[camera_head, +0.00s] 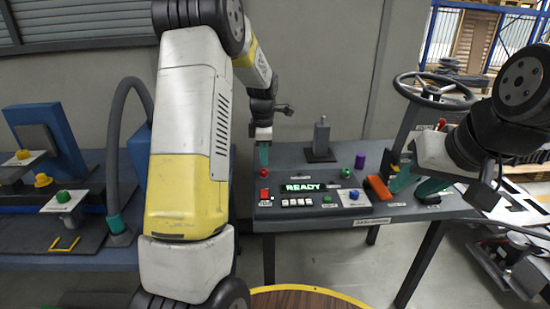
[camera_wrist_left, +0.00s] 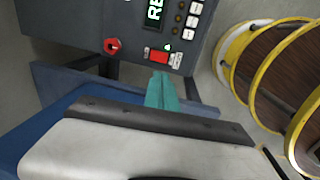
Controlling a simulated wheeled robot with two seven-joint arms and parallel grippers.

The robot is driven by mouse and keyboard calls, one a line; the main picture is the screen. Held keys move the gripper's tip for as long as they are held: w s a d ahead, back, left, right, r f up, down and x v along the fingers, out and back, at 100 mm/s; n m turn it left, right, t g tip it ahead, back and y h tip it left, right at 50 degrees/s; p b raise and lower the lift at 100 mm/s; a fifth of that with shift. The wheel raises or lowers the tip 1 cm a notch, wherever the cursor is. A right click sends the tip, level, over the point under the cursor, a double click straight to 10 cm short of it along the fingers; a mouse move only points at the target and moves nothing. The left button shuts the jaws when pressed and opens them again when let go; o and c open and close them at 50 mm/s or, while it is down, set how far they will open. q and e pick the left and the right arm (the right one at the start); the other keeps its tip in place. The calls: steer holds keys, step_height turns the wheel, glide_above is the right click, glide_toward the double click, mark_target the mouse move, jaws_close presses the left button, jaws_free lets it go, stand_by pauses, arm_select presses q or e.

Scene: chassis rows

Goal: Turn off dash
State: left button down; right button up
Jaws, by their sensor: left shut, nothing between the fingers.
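The dash (camera_head: 310,212) is a dark grey console on a table, with a display (camera_head: 303,187) lit green and reading "READY". A red rocker switch (camera_head: 264,194) sits at its left front, below a red round knob (camera_head: 264,173). My left gripper (camera_head: 264,158) is shut and empty above the dash's left end. In the left wrist view its teal fingertips (camera_wrist_left: 162,76) point at the red switch (camera_wrist_left: 157,55); contact cannot be told. A green light shows beside the switch. My right gripper (camera_head: 411,187) has its teal fingers apart at the right end of the table.
Near my right gripper are an orange block (camera_head: 378,188) and a steering wheel (camera_head: 436,90). Another bench (camera_head: 70,262) with buttons is at left. A round yellow-rimmed wooden top (camera_head: 310,299) is in front.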

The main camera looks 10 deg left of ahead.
arm_select(q)
steer(key=shift+w+a, duration=0.4)
steer(key=shift+w, duration=0.3)
glide_toward(264, 191)
steer(key=f, duration=0.5)
steer(key=shift+w+a+f, duration=0.1)
steer(key=shift+w, duration=0.1)
steer(key=shift+w+f, duration=0.15)
steer(key=shift+f, duration=0.65)
